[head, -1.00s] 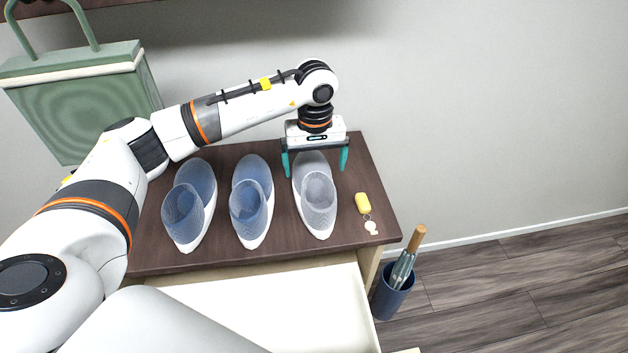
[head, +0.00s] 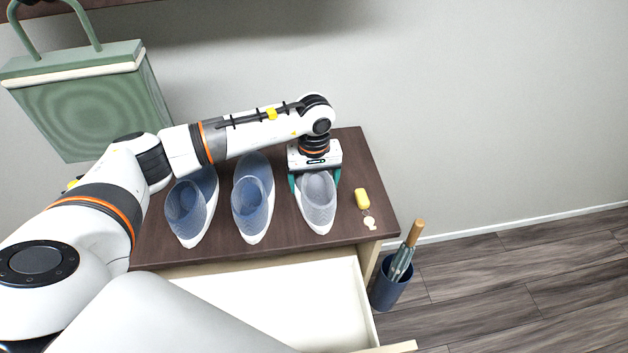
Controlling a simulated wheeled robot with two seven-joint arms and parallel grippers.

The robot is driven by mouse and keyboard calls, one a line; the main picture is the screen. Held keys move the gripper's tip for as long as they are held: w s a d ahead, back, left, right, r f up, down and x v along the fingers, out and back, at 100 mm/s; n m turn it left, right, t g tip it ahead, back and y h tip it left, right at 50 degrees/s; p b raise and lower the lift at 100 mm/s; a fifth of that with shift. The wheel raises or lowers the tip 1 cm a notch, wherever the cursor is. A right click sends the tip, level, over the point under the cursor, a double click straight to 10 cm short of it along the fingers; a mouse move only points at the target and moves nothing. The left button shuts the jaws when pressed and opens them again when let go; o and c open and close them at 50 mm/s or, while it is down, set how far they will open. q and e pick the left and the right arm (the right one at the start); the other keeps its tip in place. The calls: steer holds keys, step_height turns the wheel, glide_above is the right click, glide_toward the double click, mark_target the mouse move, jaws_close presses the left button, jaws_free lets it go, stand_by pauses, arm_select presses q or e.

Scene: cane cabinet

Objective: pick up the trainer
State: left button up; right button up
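Three trainers stand in a row on the dark cabinet top in the head view: a blue one (head: 190,208) at left, a blue one (head: 252,205) in the middle and a grey one (head: 317,204) at right. My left gripper (head: 314,186) is lowered over the far end of the grey trainer, its teal fingers apart on either side of it. The gripper body hides that end of the trainer, and I cannot tell whether the fingers touch it. My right gripper is not in view.
A yellow key fob (head: 362,199) lies right of the grey trainer. Below the dark cabinet top (head: 366,160), a pale drawer (head: 270,300) is open and empty where visible. A blue umbrella holder (head: 388,290) stands on the floor at right. A green bag (head: 85,105) hangs at the left.

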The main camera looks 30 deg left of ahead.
arm_select(q)
steer(key=c, duration=0.4)
